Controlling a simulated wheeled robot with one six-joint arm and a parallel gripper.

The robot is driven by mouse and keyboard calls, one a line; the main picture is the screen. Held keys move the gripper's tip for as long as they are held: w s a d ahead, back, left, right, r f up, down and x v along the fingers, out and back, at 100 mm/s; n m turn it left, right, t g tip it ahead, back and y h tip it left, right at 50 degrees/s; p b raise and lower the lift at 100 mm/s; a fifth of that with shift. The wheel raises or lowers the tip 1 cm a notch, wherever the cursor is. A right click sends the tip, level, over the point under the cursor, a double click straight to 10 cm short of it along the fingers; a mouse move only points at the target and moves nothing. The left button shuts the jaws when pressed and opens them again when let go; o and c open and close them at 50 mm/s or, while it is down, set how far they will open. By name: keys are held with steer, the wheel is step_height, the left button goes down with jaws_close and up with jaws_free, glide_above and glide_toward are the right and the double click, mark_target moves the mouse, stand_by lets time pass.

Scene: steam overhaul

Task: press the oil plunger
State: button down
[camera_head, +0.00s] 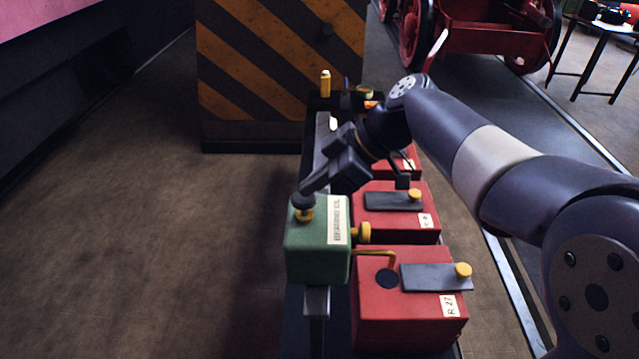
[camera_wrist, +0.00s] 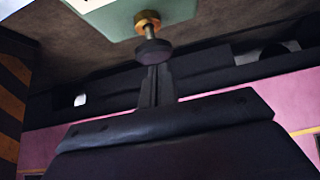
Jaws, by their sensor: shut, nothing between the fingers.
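The oil plunger has a round black knob (camera_head: 302,201) on a brass collar, on top of a green box (camera_head: 312,252) with a pale label. In the wrist view the knob (camera_wrist: 152,52) sits on a thin stem above its brass collar, with a gap of stem showing between them. My gripper (camera_head: 310,187) is shut and empty, its fingertips right at the knob from the upper right. In the wrist view my gripper's fingertips (camera_wrist: 155,70) meet the knob's outline; I cannot tell whether they touch it.
Red boxes (camera_head: 405,315) with grey lids and yellow knobs stand to the right of the green box. A brass spout (camera_head: 378,252) reaches from the green box over the nearest one. A yellow bottle (camera_head: 325,84) stands at the bench's far end, before a striped cabinet (camera_head: 280,60).

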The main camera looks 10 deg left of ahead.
steer(key=b+v, duration=0.1)
steer(key=v, duration=0.9)
steer(key=shift+r+b, duration=0.35)
steer(key=shift+r, duration=0.1)
steer(key=shift+r, duration=0.15)
stand_by(0.8)
